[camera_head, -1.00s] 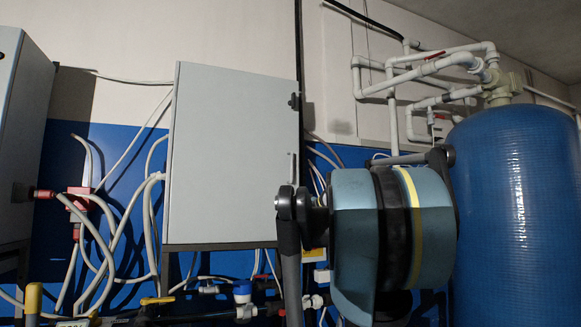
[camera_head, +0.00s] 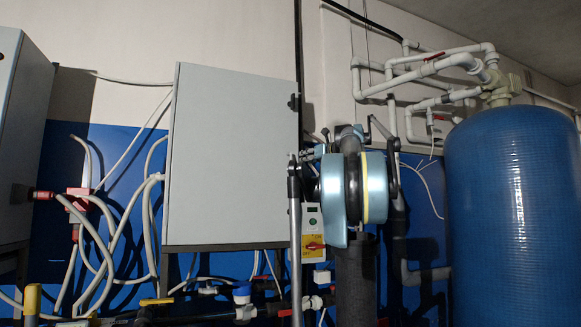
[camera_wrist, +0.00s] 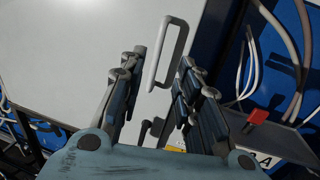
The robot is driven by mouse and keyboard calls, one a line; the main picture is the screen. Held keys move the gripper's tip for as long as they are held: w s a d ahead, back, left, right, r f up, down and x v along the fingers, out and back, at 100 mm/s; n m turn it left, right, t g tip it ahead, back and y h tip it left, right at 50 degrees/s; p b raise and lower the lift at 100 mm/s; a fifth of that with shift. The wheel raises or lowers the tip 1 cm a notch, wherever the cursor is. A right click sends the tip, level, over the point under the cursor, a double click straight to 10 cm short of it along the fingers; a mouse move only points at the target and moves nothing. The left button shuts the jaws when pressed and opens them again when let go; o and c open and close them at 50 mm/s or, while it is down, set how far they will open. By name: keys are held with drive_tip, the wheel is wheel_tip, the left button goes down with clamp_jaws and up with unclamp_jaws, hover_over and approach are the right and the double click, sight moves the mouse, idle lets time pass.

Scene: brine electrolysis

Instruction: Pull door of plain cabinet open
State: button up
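In the head view my gripper (camera_head: 311,153) is at the door's right edge, and the handle is mostly hidden there.
A tall blue tank (camera_head: 515,215) stands at the right, with white pipes (camera_head: 430,68) above it. Another grey cabinet (camera_head: 22,140) is at the left edge. Loose grey cables hang between the cabinets. A small yellow-and-grey switch box (camera_head: 313,235) sits below my gripper.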

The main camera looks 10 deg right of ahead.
drive_tip(key=x, duration=1.3)
drive_tip(key=shift+w+a, duration=0.15)
drive_tip(key=shift+c, duration=0.6)
clamp_jaws()
